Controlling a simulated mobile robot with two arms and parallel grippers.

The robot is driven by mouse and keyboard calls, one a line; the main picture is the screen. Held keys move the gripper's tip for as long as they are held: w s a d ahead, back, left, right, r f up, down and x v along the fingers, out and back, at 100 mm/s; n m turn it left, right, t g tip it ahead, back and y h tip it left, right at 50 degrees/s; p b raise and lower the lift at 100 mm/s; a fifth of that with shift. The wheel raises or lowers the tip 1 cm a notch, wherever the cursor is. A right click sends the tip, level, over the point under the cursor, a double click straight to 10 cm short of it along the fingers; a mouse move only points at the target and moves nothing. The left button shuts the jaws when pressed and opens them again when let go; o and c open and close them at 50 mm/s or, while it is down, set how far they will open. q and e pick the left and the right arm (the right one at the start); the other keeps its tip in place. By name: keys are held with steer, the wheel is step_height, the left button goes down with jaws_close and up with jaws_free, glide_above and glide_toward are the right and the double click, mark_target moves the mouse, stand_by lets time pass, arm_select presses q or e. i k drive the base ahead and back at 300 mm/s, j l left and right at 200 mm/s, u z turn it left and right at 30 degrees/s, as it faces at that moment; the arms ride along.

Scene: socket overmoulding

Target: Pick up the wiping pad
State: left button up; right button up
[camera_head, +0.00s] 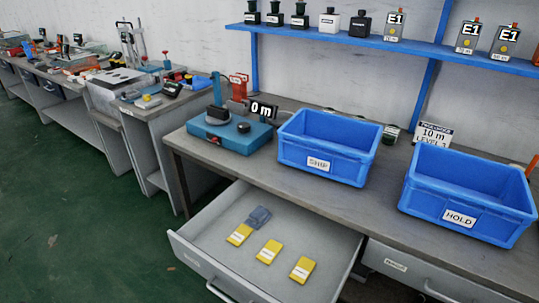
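An open drawer (205,262) is pulled out below the bench. In its back left part lies a small grey-blue folded item (258,217) that looks like the wiping pad. It touches or nearly touches a yellow packet with a white label (239,234) in front of it. Two more such yellow packets, a middle one (269,251) and a right one (302,269), lie apart to its right. Neither of my grippers shows in the head view.
A blue SHIP bin (319,163) and a blue HOLD bin (459,217) stand on the bench above the drawer. A teal test device (230,135) sits at the bench's left end. A blue shelf (370,41) with bottles runs above. The drawer floor around the packets is clear.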

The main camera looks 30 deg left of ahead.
mark_target(258, 217)
steer(key=u, duration=1.15)
